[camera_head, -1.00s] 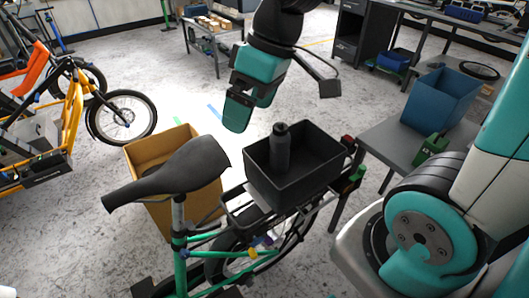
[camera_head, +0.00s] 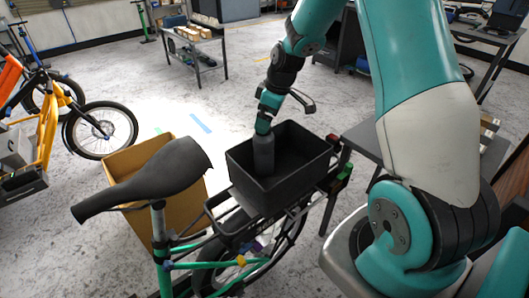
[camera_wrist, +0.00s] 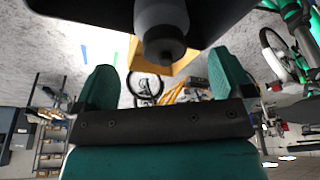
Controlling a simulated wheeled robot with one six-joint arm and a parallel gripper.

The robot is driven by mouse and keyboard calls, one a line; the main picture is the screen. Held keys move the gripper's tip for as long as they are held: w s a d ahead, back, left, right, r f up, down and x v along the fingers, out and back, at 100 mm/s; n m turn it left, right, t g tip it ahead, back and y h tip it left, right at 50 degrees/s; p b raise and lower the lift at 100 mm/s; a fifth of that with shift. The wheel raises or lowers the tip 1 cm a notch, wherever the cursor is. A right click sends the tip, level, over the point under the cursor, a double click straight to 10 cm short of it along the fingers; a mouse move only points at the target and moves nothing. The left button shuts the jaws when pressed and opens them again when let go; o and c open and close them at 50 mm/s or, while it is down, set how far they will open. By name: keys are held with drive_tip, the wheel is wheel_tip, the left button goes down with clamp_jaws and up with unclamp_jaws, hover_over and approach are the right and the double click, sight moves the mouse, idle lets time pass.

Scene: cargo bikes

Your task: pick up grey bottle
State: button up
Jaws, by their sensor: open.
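The grey bottle (camera_head: 263,155) stands upright in the left part of the black crate (camera_head: 291,190), which is mounted on the rear rack of a bike. My gripper (camera_head: 264,122) is at the top of the bottle in the head view and partly covers its cap. In the wrist view the bottle (camera_wrist: 162,25) shows at the top middle with its dark cap toward the camera. The two teal fingers of my gripper (camera_wrist: 162,85) are spread apart, with the cap just beyond the gap between them. The crate's dark wall (camera_wrist: 85,10) shows beside the bottle.
The bike's black saddle (camera_head: 150,178) and a cardboard box (camera_head: 165,208) are left of the crate. A grey table (camera_head: 365,140) stands to the right. A yellow cargo bike (camera_head: 62,120) is at the far left, with open floor between.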

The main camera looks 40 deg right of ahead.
sight(264, 150)
drive_tip(key=shift+p+x, duration=0.3)
drive_tip(key=shift+x, duration=2.85)
drive_tip(key=shift+s+a, duration=0.1)
drive_tip(key=shift+s, duration=0.05)
drive_tip(key=c, duration=1.2)
drive_tip(key=shift+c, duration=0.2)
